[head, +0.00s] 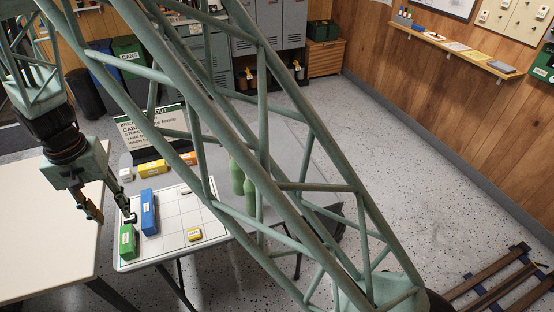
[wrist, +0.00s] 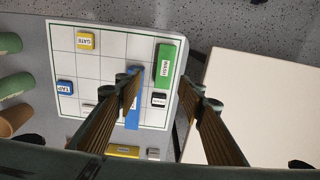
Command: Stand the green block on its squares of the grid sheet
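The green block (head: 128,241) is at the near left corner of the grid sheet (head: 172,218). In the wrist view the green block (wrist: 168,62), labelled WASH, lies lengthwise along the outer edge of the grid sheet (wrist: 108,62). My gripper (head: 112,212) is just behind and above the green block in the head view. In the wrist view my gripper (wrist: 160,95) has its fingers spread with nothing held between them.
A long blue block (head: 149,211) stands close beside my gripper; one finger partly covers it in the wrist view. A yellow GATE block (head: 194,235) and a small blue TAP block (wrist: 65,87) are on the sheet. Green bottles (head: 243,182) stand at the table's right. A cream table (head: 45,230) adjoins at left.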

